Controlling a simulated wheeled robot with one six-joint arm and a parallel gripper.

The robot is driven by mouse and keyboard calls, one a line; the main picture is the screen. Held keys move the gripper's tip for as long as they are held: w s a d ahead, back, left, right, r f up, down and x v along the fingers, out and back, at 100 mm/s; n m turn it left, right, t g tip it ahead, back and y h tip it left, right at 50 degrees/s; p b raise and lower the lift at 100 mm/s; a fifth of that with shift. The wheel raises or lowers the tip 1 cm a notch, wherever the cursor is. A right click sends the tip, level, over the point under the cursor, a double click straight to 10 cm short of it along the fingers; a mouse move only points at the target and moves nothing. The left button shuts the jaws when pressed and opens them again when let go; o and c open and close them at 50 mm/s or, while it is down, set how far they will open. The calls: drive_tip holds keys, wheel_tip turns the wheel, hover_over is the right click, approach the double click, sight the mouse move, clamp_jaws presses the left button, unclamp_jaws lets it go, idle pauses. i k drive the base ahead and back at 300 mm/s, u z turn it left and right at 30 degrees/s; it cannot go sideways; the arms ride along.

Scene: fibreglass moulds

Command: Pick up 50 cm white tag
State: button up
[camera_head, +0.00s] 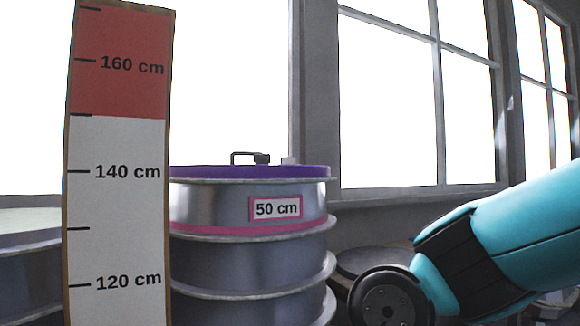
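The white 50 cm tag (276,208) has a pink border and black lettering. It sits on the curved side of the top metal drum section (212,205), just above a pink band. The tag faces me and nothing covers it. My teal arm reaches in from the right edge, with a dark round joint low in the view, apart from the tag and the drum. My gripper is not in view.
A tall red and white height board (117,145) stands at the left, in front of the drum stack. A purple lid (250,172) with a dark handle (250,157) tops the stack. Large windows (390,100) stand behind. Dark round objects (375,262) lie low behind my arm.

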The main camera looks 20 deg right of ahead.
sight(284, 161)
drive_tip(key=z, duration=2.05)
drive_tip(key=i, duration=2.05)
drive_tip(key=u, duration=2.7)
